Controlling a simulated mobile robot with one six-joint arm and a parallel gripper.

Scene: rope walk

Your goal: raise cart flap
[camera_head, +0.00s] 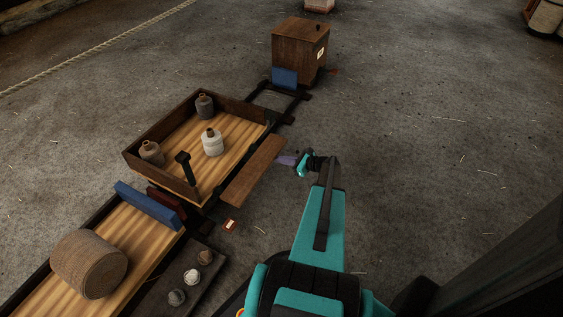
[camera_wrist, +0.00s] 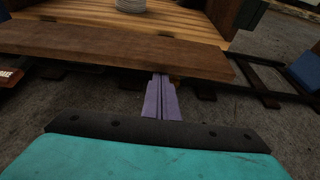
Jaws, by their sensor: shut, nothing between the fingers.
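The cart (camera_head: 132,160) is a shallow wooden tray on rails, with dark raised walls and a pale plank floor. Its flap (camera_head: 254,172) is a brown board folded down and outward along the cart's right side, leaving that side open. In the wrist view the flap (camera_wrist: 110,52) spans the upper part, in front of the plank floor. My gripper (camera_head: 282,160) is shut and empty, just outside the flap's outer edge. In the wrist view its purple fingers (camera_wrist: 162,84) point at that near edge, their tips at or just under it. I cannot tell whether they touch.
Grey and white bottles (camera_head: 212,143) stand in the cart beside a dark upright post (camera_head: 186,168). A wooden box (camera_head: 299,52) stands at the far rail end. A lower platform carries a rope drum (camera_head: 89,264). The floor on the right is clear.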

